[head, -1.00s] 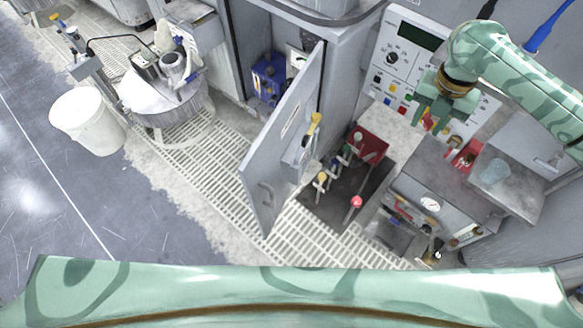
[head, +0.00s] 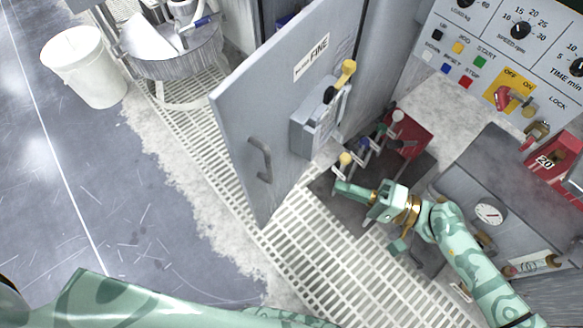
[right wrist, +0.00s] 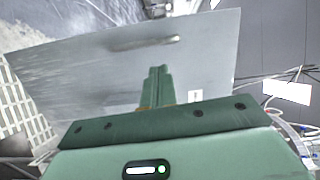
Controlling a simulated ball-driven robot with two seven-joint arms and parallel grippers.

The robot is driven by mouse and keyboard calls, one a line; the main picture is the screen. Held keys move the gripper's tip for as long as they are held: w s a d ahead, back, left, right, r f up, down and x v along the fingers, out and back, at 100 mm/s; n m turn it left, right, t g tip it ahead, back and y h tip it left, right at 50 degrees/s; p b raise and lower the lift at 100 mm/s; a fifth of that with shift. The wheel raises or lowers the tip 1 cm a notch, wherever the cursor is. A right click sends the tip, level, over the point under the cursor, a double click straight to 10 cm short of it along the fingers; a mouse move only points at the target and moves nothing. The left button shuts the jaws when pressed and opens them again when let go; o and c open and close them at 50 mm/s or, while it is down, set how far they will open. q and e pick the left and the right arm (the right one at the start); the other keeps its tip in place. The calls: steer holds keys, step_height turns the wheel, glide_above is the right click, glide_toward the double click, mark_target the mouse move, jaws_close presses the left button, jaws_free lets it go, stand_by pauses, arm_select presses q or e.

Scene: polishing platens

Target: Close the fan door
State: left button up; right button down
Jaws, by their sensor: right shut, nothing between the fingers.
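The grey door (head: 245,105) stands open in the head view, swung out over the floor grating. Its label (head: 311,58) reads "FINE". A bar handle (head: 262,160) is on its lower left, and a box with a yellow-knobbed lever (head: 328,105) is on its right part. My right gripper (head: 345,190) is shut and empty, to the right of the door and apart from the handle. In the right wrist view, the closed fingers (right wrist: 156,85) point at a grey panel (right wrist: 85,75) with a raised bar; whether they touch it is unclear. My left gripper is out of view.
Colour-knobbed levers (head: 362,152) stand on a dark plate beside my right gripper. A control panel (head: 470,50) is at the upper right, and a gauge unit (head: 489,213) is below it. A white bucket (head: 85,68) stands at the left.

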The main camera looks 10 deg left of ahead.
steer(key=w+a+m+b, duration=0.1)
steer(key=w+a, duration=0.2)
steer(key=a, duration=1)
steer(key=shift+a, duration=0.4)
steer(key=shift+a+f, duration=0.1)
